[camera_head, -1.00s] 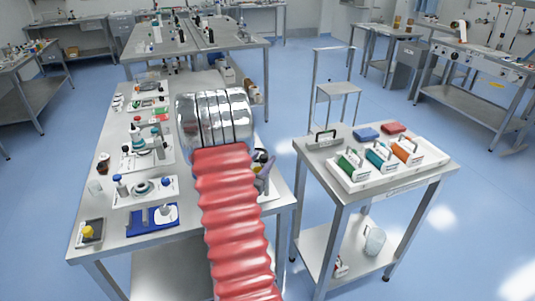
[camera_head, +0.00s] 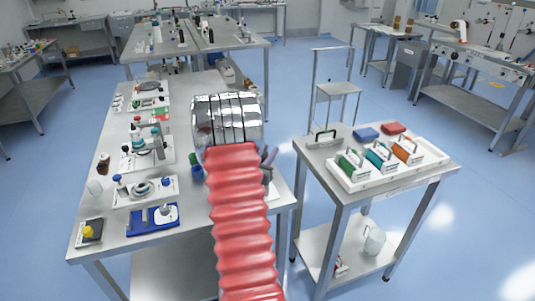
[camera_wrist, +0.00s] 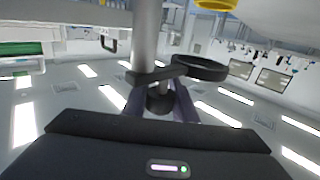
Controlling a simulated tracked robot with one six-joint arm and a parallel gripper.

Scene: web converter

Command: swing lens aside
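The lens is a dark ring (camera_wrist: 200,68) on a short arm in the wrist view. The arm joins a dark clamp on a pale upright post (camera_wrist: 146,35). A dark round knob (camera_wrist: 159,101) is below the clamp. My gripper (camera_wrist: 160,96) has its two purple fingers apart, one on each side of the knob. I see no clear grip on it. In the head view my red arm sleeve and silver wrist hide most of the gripper and the lens. Part of the gripper (camera_head: 268,160) shows right of the sleeve, over the table's right edge.
Trays of instruments (camera_head: 146,191) line the left of the long table (camera_head: 185,226). A blue cup (camera_head: 197,173) stands just left of my sleeve. A cart (camera_head: 376,185) with a tray of coloured cases stands right, across a narrow gap.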

